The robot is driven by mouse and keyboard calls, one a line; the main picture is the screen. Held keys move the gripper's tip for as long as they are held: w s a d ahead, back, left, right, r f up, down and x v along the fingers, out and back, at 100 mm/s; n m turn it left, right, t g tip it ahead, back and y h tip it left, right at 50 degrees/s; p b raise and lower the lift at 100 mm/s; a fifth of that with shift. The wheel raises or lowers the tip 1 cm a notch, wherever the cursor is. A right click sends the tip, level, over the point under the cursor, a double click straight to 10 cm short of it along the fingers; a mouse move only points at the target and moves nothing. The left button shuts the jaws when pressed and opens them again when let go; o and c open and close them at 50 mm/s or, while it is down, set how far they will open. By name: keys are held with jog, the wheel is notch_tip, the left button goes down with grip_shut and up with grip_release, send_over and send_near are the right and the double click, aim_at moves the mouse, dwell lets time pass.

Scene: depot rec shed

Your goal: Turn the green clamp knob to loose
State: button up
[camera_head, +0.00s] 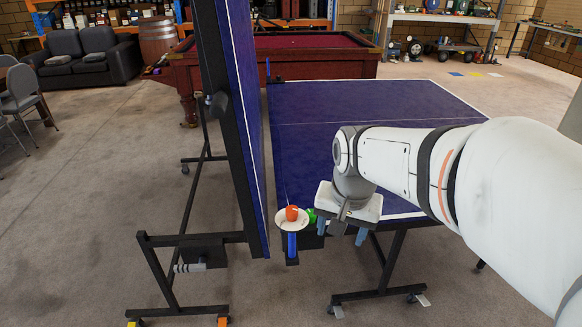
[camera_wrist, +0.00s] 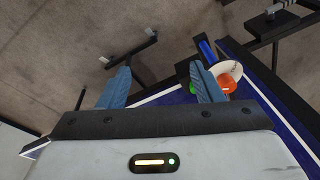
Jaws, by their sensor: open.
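The green clamp knob (camera_head: 311,215) is at the near left corner of the blue table, beside a white dish, and is partly hidden in the head view. In the wrist view a green part (camera_wrist: 193,88) shows beside and behind the right finger, which covers some of it. My gripper (camera_head: 341,232) is open and empty, pointing down just right of the knob in the head view. Its two blue fingers (camera_wrist: 163,86) are wide apart in the wrist view, with the knob near the right finger, not centred between them. I cannot tell whether they touch.
The white dish (camera_head: 284,224) holds a round orange-red thing (camera_head: 292,213), close left of the knob. A blue cylinder (camera_head: 292,244) hangs below. The folded-up table half (camera_head: 236,110) stands upright at left. Wheeled black legs (camera_head: 391,262) are below the flat tabletop (camera_head: 350,105).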

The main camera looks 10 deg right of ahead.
jog(key=w+f+m+g+b, duration=0.1)
jog(key=w+f+m, duration=0.3)
jog(key=w+m, duration=0.85)
jog(key=m+g+b, duration=0.1)
jog(key=m, duration=0.5)
send_over(311, 213)
jog(key=shift+n, duration=0.25)
notch_tip(311, 213, down, 10)
jog(key=shift+s+f, duration=0.15)
jog(key=shift+w+f, duration=0.25)
jog(key=shift+f, duration=0.5)
notch_tip(311, 213, down, 7)
jog(key=shift+r, duration=0.1)
jog(key=c, duration=0.9)
jog(key=shift+d, duration=0.1)
jog(key=shift+c, duration=0.4)
